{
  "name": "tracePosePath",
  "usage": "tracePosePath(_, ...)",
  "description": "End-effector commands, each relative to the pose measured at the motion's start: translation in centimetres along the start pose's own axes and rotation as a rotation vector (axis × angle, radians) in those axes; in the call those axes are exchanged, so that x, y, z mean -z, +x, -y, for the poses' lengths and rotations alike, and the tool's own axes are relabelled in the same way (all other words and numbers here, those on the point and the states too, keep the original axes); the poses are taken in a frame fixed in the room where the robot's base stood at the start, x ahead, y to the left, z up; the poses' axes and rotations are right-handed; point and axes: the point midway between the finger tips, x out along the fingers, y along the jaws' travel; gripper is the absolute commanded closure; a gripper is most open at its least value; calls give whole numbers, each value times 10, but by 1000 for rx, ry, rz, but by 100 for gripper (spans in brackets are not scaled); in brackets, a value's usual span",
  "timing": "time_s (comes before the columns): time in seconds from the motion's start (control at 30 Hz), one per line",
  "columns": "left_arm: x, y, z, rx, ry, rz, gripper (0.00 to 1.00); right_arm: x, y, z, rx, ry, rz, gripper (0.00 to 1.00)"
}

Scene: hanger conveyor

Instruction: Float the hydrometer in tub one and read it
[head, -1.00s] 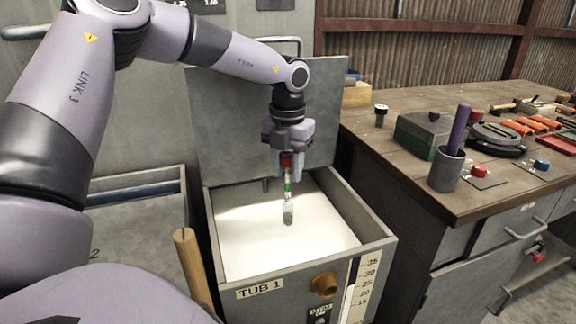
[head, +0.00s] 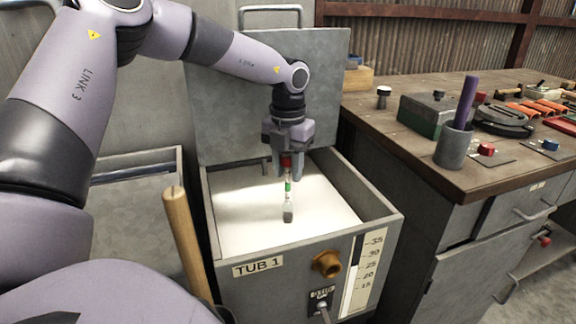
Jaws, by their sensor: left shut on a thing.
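Tub one (head: 385,239) is a grey metal box labelled "TUB 1", with its lid raised at the back and pale, whitish liquid (head: 250,222) inside. My left gripper (head: 286,172) points down over the tub and is shut on the red top of the hydrometer (head: 288,205). The hydrometer hangs upright, with red and green bands on its stem and a grey bulb below. I cannot tell whether the bulb touches the liquid. My right gripper is not in view.
A wooden workbench (head: 405,145) stands at the right with a grey cup (head: 454,147), a green box (head: 428,113) and several tools. A wooden handle (head: 183,235) rises at the tub's front left. An orange-brown fitting (head: 326,264) juts from the tub's front.

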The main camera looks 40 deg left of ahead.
Motion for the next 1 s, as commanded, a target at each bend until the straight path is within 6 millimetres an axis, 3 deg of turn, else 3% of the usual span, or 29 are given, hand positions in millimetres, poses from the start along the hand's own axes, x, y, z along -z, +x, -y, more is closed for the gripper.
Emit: tracePosePath(1.0, 0, 64, 0, -1, 1, -1, 82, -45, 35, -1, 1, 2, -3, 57)
